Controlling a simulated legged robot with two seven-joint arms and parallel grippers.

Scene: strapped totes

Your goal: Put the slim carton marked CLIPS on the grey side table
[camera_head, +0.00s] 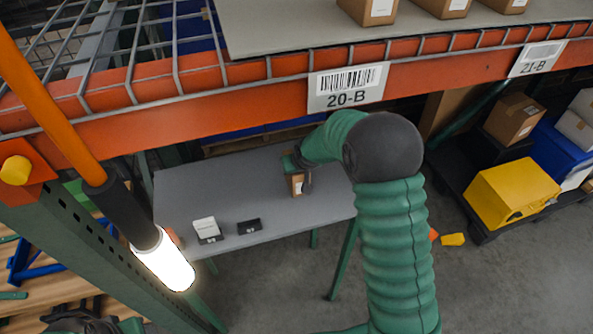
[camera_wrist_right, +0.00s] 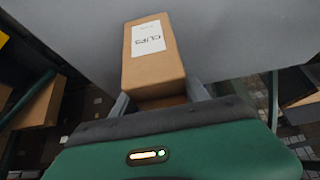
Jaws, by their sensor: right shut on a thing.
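The slim brown carton with a white label reading CLIPS (camera_wrist_right: 153,52) is between the fingers of my right gripper (camera_wrist_right: 160,98), which is shut on it. In the head view the carton (camera_head: 297,186) is small and partly hidden by my right gripper (camera_head: 300,172). It is over the right part of the grey side table (camera_head: 255,187). I cannot tell whether the carton touches the tabletop. My left gripper is not clearly seen.
A small white-and-dark item (camera_head: 207,229) and a dark block (camera_head: 249,226) stand near the table's front left. An orange shelf beam (camera_head: 215,88) crosses above the table. A yellow bin (camera_head: 512,190) sits on a dark platform at right. The tabletop's middle is clear.

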